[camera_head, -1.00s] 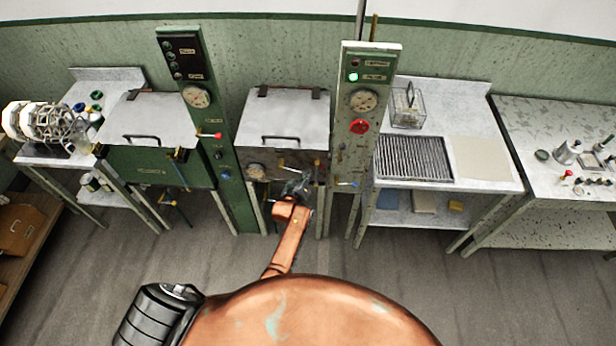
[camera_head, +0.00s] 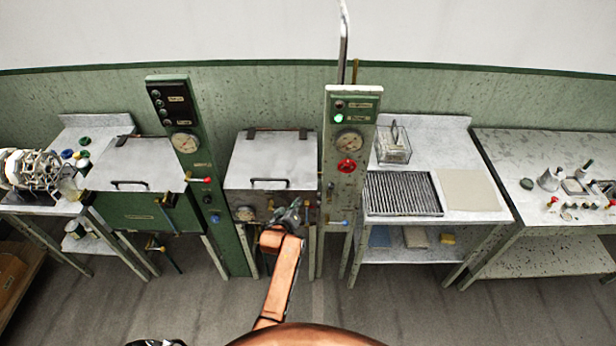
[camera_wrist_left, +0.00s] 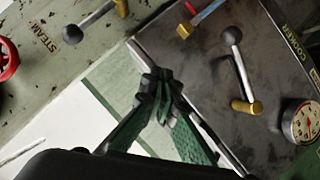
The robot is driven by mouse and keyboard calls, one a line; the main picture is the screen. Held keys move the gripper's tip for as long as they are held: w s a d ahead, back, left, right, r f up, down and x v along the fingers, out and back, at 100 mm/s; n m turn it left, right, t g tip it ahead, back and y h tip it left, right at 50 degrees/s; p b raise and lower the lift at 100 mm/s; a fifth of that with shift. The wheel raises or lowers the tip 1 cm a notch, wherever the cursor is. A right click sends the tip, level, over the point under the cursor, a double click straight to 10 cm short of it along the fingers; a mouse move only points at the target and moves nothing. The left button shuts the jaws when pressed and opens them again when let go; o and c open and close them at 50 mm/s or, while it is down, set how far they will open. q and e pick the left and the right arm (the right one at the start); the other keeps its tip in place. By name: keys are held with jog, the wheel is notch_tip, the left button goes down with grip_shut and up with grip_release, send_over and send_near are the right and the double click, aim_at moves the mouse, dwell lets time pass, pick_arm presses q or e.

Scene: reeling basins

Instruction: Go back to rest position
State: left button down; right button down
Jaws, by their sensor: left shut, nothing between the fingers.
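My left gripper (camera_head: 293,212) is in front of the right-hand basin cooker (camera_head: 271,160), near its lower right front beside the pale green control column (camera_head: 345,160). In the left wrist view its green fingers (camera_wrist_left: 162,98) are shut together with nothing between them. The cooker's dark front panel (camera_wrist_left: 215,75) shows there, with a black-knobbed lever on a brass pivot (camera_wrist_left: 245,107) and a gauge (camera_wrist_left: 302,122) apart from the fingers. The cooker lid is down. My right gripper is not in view.
A second lidded basin (camera_head: 143,170) and a dark green column (camera_head: 190,150) stand to the left. A table with a ribbed tray (camera_head: 402,193) and a wire basket (camera_head: 392,145) stands right. A bench with metal parts (camera_head: 568,185) is farther right. The floor (camera_head: 390,310) in front is open.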

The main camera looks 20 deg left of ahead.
pick_arm(q)
jog(key=s+f+m+g+b, duration=0.2)
jog(key=s+f, duration=0.6)
jog(key=f, duration=0.5)
jog(key=s+a+f+m+g+b, duration=0.1)
jog(key=s+f+g+b, duration=0.1)
jog(key=s+f, duration=0.85)
jog(key=s+f+m+g+b, duration=0.15)
jog(key=s+f, duration=0.45)
jog(key=f, duration=1)
jog(key=s+a+f+m+g+b, duration=0.1)
jog(key=s+f, duration=0.6)
jog(key=s, duration=0.7)
jog(key=s+a+f+m+g+b, duration=0.2)
jog(key=s+f, duration=0.5)
jog(key=s, duration=0.8)
jog(key=s+a+f+m+g+b, duration=0.1)
jog(key=s+a+f+g, duration=0.2)
jog(key=s+f, duration=0.4)
jog(key=s+g, duration=0.1)
jog(key=s, duration=0.7)
jog(key=shift+a+f+b, duration=0.2)
jog(key=shift+b, duration=0.1)
jog(key=c, duration=2.6)
grip_release()
jog(key=shift+w+m, duration=0.1)
jog(key=shift+m, duration=0.15)
